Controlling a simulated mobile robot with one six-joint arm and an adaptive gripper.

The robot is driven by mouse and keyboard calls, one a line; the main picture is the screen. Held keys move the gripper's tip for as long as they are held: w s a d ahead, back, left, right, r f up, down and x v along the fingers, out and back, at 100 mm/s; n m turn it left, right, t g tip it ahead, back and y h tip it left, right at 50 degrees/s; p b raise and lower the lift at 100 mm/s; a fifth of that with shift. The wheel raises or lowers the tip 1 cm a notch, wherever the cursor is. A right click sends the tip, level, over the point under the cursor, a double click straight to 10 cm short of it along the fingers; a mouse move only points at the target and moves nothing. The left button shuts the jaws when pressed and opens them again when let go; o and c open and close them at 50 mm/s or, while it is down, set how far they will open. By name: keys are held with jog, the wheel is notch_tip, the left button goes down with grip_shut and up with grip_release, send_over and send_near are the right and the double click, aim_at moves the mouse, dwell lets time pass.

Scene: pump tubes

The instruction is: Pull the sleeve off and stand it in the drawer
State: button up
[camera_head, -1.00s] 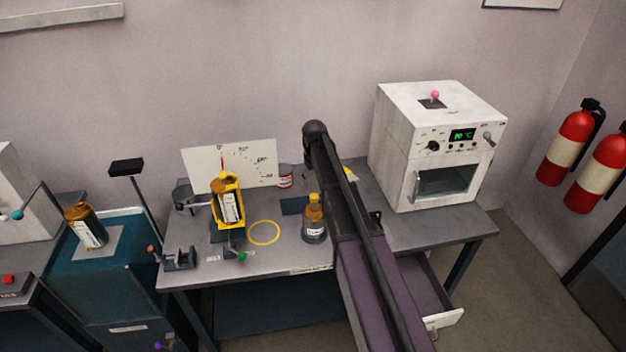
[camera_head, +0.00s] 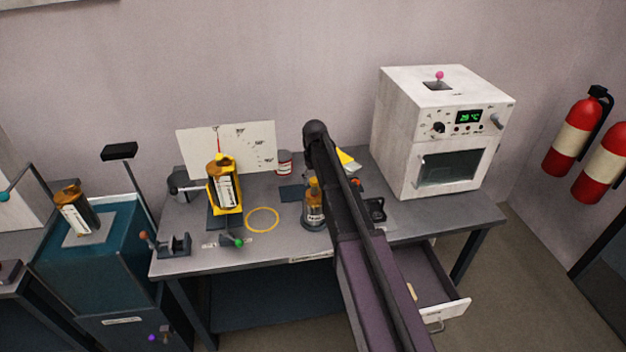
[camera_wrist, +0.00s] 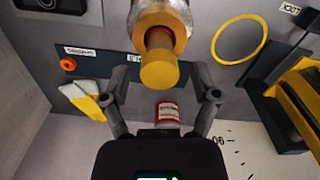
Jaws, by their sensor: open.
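A bottle (camera_head: 314,216) stands on the bench, partly hidden behind my arm in the head view. In the wrist view a yellow cylinder (camera_wrist: 159,72), which looks like the sleeve, sits on its neck above an orange collar (camera_wrist: 180,41). My gripper (camera_wrist: 161,79) is open, with one finger on each side of the yellow cylinder and visible gaps between. I cannot tell its height against the cylinder. In the head view my arm hides the gripper. The drawer (camera_head: 456,306) under the bench's right side is pulled open, with a small pale item (camera_head: 411,291) inside.
A yellow holder (camera_head: 212,199) with an amber bottle stands left of a yellow ring mark (camera_head: 263,219). A red-and-white can (camera_head: 284,162) stands behind. A white oven (camera_head: 440,130) fills the bench's right end. A yellow-and-white wedge (camera_wrist: 85,101) lies near the gripper.

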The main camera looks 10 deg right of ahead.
aim_at(315, 179)
jog(key=shift+f+b, duration=1.4)
jog(key=shift+f, duration=0.3)
grip_shut()
jog(key=shift+r+p, duration=0.85)
dwell(0.4)
jog(key=shift+r+p, duration=2.1)
